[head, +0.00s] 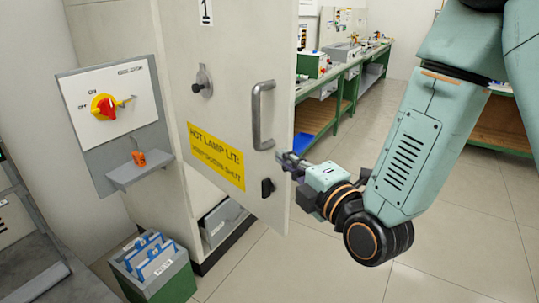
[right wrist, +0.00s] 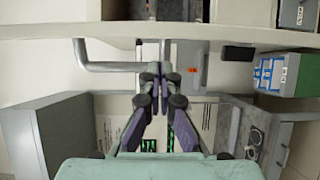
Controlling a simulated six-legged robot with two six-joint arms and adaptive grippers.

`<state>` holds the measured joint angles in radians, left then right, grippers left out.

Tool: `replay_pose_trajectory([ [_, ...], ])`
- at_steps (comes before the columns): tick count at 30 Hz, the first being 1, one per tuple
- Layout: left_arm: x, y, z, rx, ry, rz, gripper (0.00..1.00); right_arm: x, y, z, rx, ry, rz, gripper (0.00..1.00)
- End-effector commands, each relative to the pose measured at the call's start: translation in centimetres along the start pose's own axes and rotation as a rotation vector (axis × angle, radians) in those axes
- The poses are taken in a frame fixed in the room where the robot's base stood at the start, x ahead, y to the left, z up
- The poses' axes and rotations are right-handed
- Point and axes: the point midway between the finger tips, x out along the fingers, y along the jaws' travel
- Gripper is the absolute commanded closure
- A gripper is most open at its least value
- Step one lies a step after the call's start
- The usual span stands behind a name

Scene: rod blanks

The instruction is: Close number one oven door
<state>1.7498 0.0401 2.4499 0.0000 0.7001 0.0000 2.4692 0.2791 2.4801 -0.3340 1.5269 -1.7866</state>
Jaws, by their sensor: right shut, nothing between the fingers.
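The pale oven door marked 1 (head: 222,110) stands partly open in the head view, its free edge to the right. It has a grey bar handle (head: 258,115), a round knob (head: 202,84), a yellow hot-lamp sign (head: 216,157) and a small black catch (head: 267,187). My right gripper (head: 284,158) is shut and empty, its tips by the door's free edge, below the handle. In the right wrist view the shut fingertips (right wrist: 157,72) point at the door close to the handle (right wrist: 105,66); I cannot tell whether they touch. My left gripper is not in view.
An isolator panel (head: 108,80) with a red and yellow switch (head: 103,107) is at left, an orange padlock (head: 138,158) on its shelf. A green box (head: 176,281) of blue folders stands below. Green benches (head: 342,75) are behind; floor (head: 310,255) at right is clear.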

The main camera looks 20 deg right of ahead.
Motion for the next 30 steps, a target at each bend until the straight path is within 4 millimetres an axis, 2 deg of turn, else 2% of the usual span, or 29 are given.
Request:
replay_pose_trajectory([
  [1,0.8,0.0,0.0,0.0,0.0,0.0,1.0,0.2,-0.3,0.0,-0.002,0.0,0.004,1.0],
  [18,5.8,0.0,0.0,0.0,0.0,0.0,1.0,2.0,-0.2,0.0,-0.001,-0.002,0.004,1.0],
  [24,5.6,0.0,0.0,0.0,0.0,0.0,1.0,5.1,0.1,0.0,-0.003,-0.002,0.001,1.0],
  [30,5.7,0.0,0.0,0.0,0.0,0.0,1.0,6.7,0.1,0.0,0.0,-0.002,0.001,1.0],
])
